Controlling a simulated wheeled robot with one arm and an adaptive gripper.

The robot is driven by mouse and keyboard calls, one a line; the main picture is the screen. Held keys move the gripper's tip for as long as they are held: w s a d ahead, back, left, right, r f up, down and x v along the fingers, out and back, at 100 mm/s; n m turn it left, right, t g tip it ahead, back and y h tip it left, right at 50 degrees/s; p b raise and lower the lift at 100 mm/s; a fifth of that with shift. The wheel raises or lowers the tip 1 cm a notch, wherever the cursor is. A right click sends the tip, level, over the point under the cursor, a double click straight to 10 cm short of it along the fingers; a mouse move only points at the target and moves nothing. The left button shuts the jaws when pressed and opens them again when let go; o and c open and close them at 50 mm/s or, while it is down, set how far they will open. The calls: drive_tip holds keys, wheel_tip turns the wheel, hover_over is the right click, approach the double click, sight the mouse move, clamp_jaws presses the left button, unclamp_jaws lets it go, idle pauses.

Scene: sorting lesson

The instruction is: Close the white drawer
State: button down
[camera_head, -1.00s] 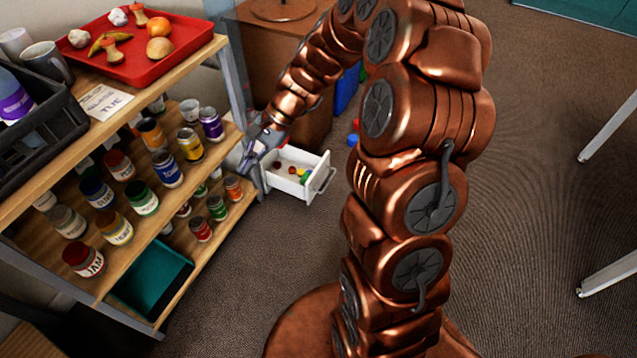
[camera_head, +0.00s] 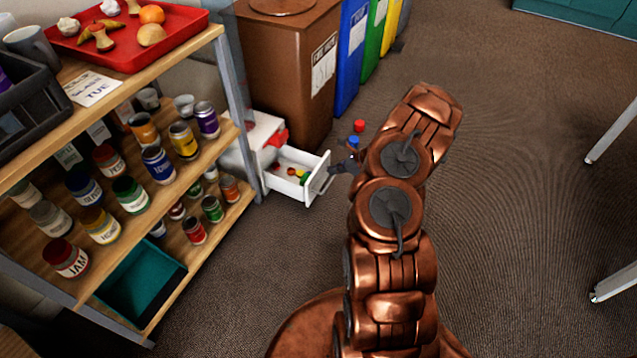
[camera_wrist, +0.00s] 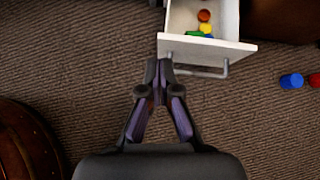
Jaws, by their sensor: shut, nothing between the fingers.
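The white drawer (camera_head: 294,187) stands open at the right end of the shelf, sticking out of a low white cabinet (camera_head: 262,132) near the floor. Several small coloured pieces lie inside it. Its grey bar handle (camera_head: 321,181) is on the front face. My gripper (camera_head: 338,168) is in front of the drawer, close to the handle. In the wrist view my gripper (camera_wrist: 160,66) is shut and empty, its fingertips near the left end of the drawer front (camera_wrist: 205,50). I cannot tell whether they touch the handle.
A brown bin (camera_head: 285,70) stands behind the drawer, with blue, green and yellow bins beyond. Loose blue and red caps (camera_head: 353,140) lie on the floor right of the drawer. A shelf with jars (camera_head: 130,195) is at left. Open carpet lies to the right.

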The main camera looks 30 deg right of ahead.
drive_tip(key=s+d+f+m+h, duration=0.1)
drive_tip(key=s+d+f+m, duration=0.1)
drive_tip(key=d+f, duration=0.25)
drive_tip(key=b, duration=0.5)
approach(312, 181)
drive_tip(key=x, duration=0.5)
drive_tip(key=shift+s+d+f, duration=0.1)
drive_tip(key=shift+f, duration=0.6)
drive_tip(key=shift+w+a+r, duration=0.1)
drive_tip(key=shift+w+a, duration=0.15)
drive_tip(key=shift+w, duration=0.2)
